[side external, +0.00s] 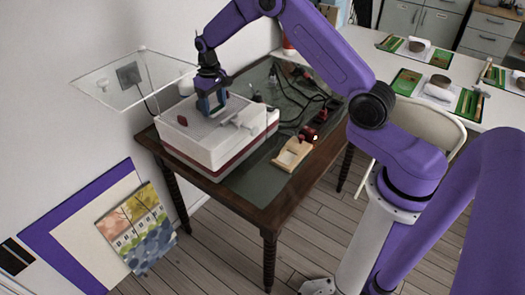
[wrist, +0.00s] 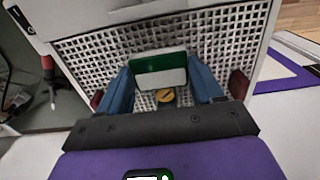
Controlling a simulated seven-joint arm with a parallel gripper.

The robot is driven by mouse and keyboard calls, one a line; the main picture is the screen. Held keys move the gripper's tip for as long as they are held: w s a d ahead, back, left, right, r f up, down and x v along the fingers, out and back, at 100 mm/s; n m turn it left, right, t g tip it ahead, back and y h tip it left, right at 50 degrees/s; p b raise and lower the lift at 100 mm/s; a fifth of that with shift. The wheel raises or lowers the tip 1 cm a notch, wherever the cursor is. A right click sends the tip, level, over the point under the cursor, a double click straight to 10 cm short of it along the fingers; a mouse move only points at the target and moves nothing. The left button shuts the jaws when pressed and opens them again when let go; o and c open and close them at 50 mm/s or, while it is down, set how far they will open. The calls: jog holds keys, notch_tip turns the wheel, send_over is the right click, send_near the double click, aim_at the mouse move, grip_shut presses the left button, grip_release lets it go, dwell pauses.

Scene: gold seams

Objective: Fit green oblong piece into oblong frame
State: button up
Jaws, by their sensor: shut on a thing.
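My gripper (wrist: 162,82) has its two blue fingers on either side of a green oblong piece (wrist: 160,63), whose nearer part looks white. It is shut on this piece. In the side view my gripper (side external: 212,104) points down over the top of a white box (side external: 205,158), low and close to its surface; the piece is not clear there. I cannot make out an oblong frame for certain. Whether the piece touches the box top cannot be told.
Red parts (wrist: 238,84) stand on the box top to both sides of the fingers. A clear panel (side external: 120,75) rises behind the box. A pale wooden block (side external: 292,154) and dark cables (side external: 300,100) lie on the dark table (side external: 245,185) to the right.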

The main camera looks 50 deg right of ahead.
notch_tip(320, 180, up, 10)
dwell(2.5)
jog(key=shift+r, duration=0.1)
jog(key=s+d+r, duration=0.4)
jog(key=s+r, duration=0.1)
jog(key=r, duration=0.1)
jog(key=s+d+f, duration=0.1)
jog(key=s+d, duration=0.2)
jog(key=s, duration=0.6)
jog(key=s+d, duration=0.3)
jog(key=s, duration=0.6)
jog(key=shift+w+a+f, duration=0.1)
jog(key=shift+a+f, duration=0.05)
jog(key=shift+f, duration=7.15)
jog(key=shift+a+f, duration=0.1)
jog(key=shift+f, duration=7.15)
